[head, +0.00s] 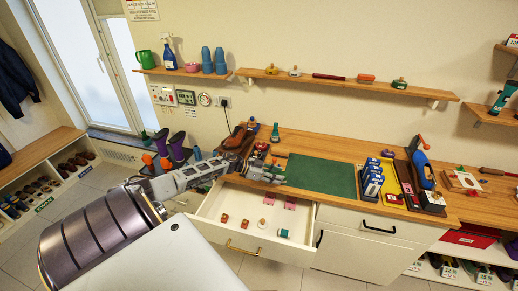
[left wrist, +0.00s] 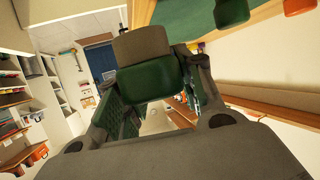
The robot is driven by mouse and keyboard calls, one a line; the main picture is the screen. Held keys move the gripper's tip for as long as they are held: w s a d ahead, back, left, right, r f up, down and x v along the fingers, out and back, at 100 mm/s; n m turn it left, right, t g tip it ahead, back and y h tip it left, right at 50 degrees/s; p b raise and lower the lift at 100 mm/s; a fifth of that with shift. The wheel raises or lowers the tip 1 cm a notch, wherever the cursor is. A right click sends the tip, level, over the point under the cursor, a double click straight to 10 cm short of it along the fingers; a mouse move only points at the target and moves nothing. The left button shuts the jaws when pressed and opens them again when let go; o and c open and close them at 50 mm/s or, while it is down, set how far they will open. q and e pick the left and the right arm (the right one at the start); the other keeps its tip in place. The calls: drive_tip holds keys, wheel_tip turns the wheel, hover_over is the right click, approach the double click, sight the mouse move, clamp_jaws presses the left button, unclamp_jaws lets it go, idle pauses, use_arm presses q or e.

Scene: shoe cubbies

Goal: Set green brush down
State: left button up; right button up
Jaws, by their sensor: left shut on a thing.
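My left gripper (head: 268,174) is over the left end of the wooden bench top (head: 345,147), above the back of the open drawer. In the left wrist view the gripper (left wrist: 152,92) is shut on the green brush (left wrist: 150,82), a dark green block with a grey-brown face. The brush is hard to make out in the head view, among the gripper and the items behind it. A flat green mat (head: 322,176) lies on the bench to the right of the gripper. My right gripper is not in view.
The open white drawer (head: 213,232) holds several small items. Shoe stands and small tools crowd the bench's left end. Blue boxes (head: 372,180) and a blue-handled tool (head: 423,163) stand right of the mat. The mat is bare. A shelf (head: 345,84) runs along the wall above.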

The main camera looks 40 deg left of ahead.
use_arm(q)
drive_tip(key=w+r+n+t+y, duration=0.3)
drive_tip(key=w+r+n+y, duration=0.2)
drive_tip(key=w+r, duration=0.2)
drive_tip(key=shift+a+r+y, duration=0.3)
drive_tip(key=shift+a+r, duration=0.15)
drive_tip(key=shift+r, duration=0.5)
drive_tip(key=shift+d+r+n+y, duration=0.15)
drive_tip(key=shift+d+n+y, duration=0.15)
drive_tip(key=shift+n+y, duration=0.25)
